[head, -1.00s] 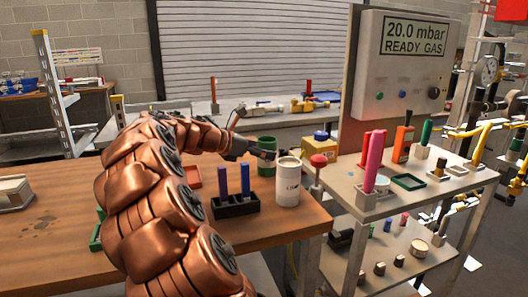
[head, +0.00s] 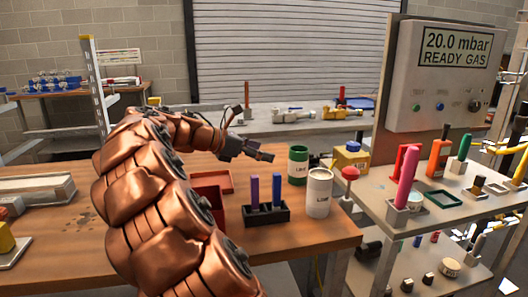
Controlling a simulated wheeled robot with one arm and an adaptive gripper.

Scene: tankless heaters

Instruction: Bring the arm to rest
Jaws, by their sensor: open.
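My copper-coloured arm reaches in from the bottom of the head view, arches up and bends over the wooden bench (head: 70,215). My gripper (head: 268,157) is at its end, dark, pointing right above the back part of the bench. It is open and I see nothing between its fingers. A green can (head: 298,165) stands just right of the fingertips, with a small gap in the picture. A white can (head: 319,193) stands in front of the green one.
A black holder (head: 266,216) with two blue-purple sticks stands in front of my gripper. Red trays (head: 212,182) lie beside my arm. A metal cart (head: 440,212) with tools and a gas panel (head: 444,75) stands right. A yellow block (head: 351,158) is behind the cans.

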